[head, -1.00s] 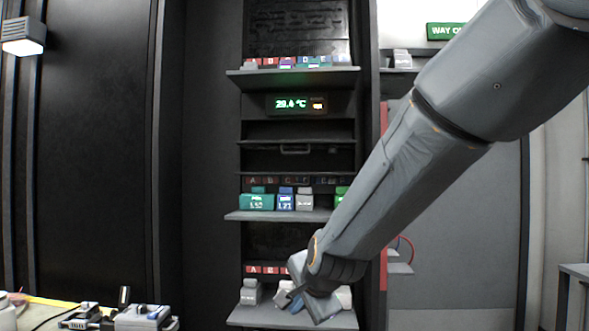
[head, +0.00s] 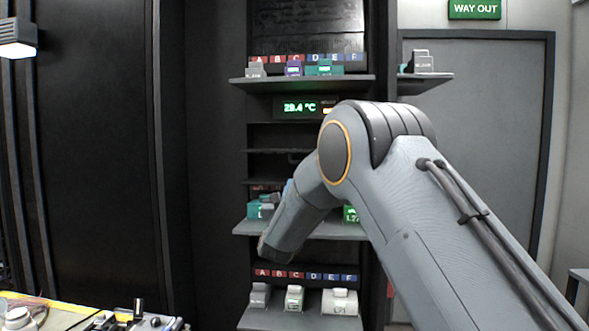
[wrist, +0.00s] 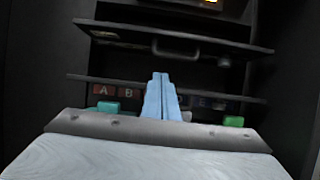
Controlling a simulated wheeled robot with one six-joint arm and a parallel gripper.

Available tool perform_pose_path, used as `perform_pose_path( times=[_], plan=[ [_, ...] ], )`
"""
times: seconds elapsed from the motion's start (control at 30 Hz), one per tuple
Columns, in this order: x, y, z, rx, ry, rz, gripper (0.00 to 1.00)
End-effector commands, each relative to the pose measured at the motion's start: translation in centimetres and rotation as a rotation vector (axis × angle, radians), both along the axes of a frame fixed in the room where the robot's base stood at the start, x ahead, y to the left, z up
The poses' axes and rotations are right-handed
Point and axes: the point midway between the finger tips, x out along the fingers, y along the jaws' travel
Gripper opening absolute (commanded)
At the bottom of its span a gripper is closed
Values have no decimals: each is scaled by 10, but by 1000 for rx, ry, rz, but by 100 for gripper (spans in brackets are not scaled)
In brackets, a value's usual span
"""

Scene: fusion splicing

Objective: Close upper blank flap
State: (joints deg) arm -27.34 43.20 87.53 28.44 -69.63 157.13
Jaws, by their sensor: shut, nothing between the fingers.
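In the wrist view, a dark panel with a dark bar handle (wrist: 176,48) lies above the middle lettered row. A ledge (wrist: 120,30) runs along its top; I cannot tell exactly how far the flap is tilted. In the head view, the dark blank section (head: 272,165) sits between the temperature display and the middle row, partly behind my arm. My gripper's pale blue fingers (wrist: 160,78) are together and empty. Their tips point toward the panel, just below the handle in the picture; contact cannot be told. My arm hides most of the gripper in the head view.
The middle shelf (head: 325,230) holds a teal module (head: 256,209) and a green one (head: 350,214). The upper shelf (head: 300,83) and lower shelf (head: 290,320) also stick out with modules on them. A cluttered bench (head: 75,315) is at lower left.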

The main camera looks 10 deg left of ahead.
Motion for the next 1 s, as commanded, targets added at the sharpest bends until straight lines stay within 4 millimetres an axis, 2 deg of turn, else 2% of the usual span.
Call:
perform_pose_path(
  times=[0.1, 0.3, 0.5, 0.7, 1.0],
  plan=[
    [19, -8, 9, -1, 0, -10, 0],
    [51, -11, 22, -3, 1, -11, 0],
    [72, -9, 31, -3, 1, -8, 0],
    [82, -9, 35, -4, 1, -7, 0],
    [83, -7, 35, -5, 2, -6, 0]
  ],
)
